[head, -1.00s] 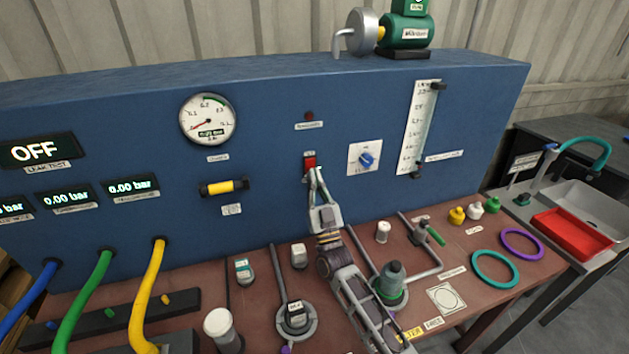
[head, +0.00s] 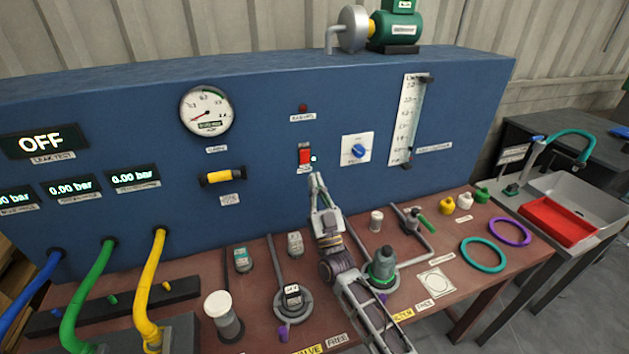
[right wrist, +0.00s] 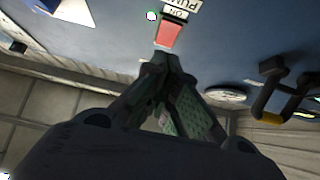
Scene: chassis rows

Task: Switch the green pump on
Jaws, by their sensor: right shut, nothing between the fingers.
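The green pump (head: 397,30), with a silver round housing, sits on top of the blue panel (head: 260,110). A red rocker switch (head: 305,155) is on the panel front, with a small pale green lit lamp (head: 313,158) to its right. The switch also shows in the right wrist view (right wrist: 169,34), near a label reading PUMP. My right gripper (head: 317,180) is shut and empty, its tips just below the switch in the head view. In the right wrist view its tips (right wrist: 170,58) are near the switch; contact cannot be told. My left gripper is out of view.
A blue knob (head: 359,151) and a flow tube (head: 408,120) are right of the switch; a yellow-handled fitting (head: 222,176) and gauge (head: 207,111) are left. Bottles and fittings crowd the brown bench (head: 262,325) below. A red tray (head: 558,222) stands at the right.

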